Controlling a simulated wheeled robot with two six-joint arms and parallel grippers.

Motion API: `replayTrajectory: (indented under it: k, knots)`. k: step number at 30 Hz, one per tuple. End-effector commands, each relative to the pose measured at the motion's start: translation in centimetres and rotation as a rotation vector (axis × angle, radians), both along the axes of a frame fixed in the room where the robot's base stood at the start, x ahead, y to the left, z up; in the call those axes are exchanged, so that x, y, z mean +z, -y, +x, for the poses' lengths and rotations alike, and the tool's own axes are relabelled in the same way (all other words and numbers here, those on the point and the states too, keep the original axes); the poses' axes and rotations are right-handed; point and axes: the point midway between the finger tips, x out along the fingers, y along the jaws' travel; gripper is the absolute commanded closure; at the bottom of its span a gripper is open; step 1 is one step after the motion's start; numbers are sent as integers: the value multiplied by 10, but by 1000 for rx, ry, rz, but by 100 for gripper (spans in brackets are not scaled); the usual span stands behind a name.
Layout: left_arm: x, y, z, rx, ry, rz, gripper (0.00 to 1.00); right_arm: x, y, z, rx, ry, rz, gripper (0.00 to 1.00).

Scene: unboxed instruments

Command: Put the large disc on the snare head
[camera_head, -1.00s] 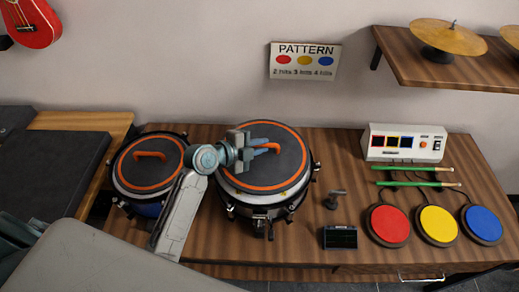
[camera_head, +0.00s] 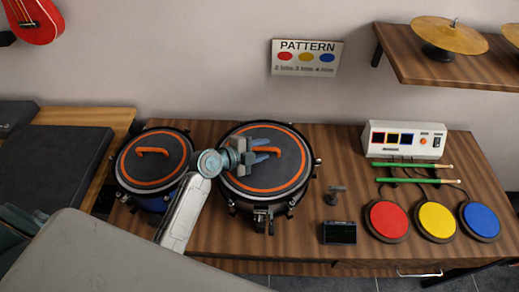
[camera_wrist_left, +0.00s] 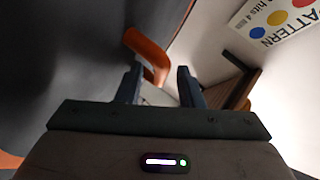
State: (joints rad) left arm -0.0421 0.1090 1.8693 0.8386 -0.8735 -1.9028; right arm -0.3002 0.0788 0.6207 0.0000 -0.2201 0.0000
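The large disc (camera_head: 287,172), black with an orange ring and an orange handle, lies on the larger drum (camera_head: 236,200), the snare. It covers the head, looks level and shows no clear gap beneath it. My left gripper (camera_head: 268,153) is over the disc beside its handle. In the left wrist view its fingers (camera_wrist_left: 160,85) are apart, with the orange handle (camera_wrist_left: 147,55) just beyond and near the left fingertip. The gripper hides part of the handle in the head view. My right gripper is not in view.
A smaller drum with a similar disc (camera_head: 150,173) stands to the left. A cymbal shelf (camera_head: 440,70) is above.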

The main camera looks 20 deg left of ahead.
Motion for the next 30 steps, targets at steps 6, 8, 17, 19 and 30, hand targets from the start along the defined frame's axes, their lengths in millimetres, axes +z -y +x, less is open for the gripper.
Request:
replayTrajectory:
  k: [6, 8, 17, 19, 30]
  knots:
    - [3, -7, -8, 0, 1, 6, 66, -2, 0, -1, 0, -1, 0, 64]
    - [7, -13, -17, -1, 1, 7, 66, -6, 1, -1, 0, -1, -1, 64]
    - [30, -44, -60, -2, 1, 9, 66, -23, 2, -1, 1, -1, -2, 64]
    - [35, -49, -68, -4, 1, 6, 66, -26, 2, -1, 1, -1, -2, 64]
    - [48, -64, -89, -1, 0, 1, 66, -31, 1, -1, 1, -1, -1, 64]
